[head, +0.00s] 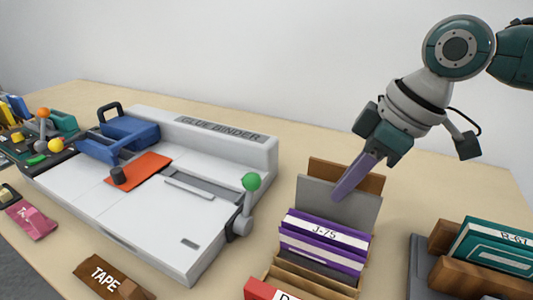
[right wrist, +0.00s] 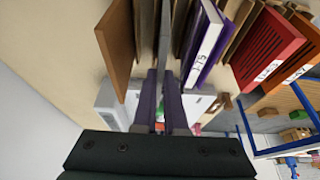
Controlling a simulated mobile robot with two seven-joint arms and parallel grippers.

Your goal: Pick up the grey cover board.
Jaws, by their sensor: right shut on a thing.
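The grey cover board (head: 316,192) stands upright in the brown rack, behind the purple J-75 volumes (head: 325,232) and in front of a brown board (head: 325,168). My right gripper (head: 342,193) reaches down from above, with one purple finger in front of the grey board. In the right wrist view the gripper (right wrist: 161,82) is shut on the grey board (right wrist: 164,45), whose thin edge lies between the two fingers. The board's lower part is hidden behind the volumes, so I cannot tell whether it is clear of the rack floor. My left gripper is not in view.
The glue binder (head: 210,225), with its green-knobbed lever (head: 251,182), stands left of the rack. A wooden holder with teal volumes (head: 490,243) is on the right. The table behind the rack is clear.

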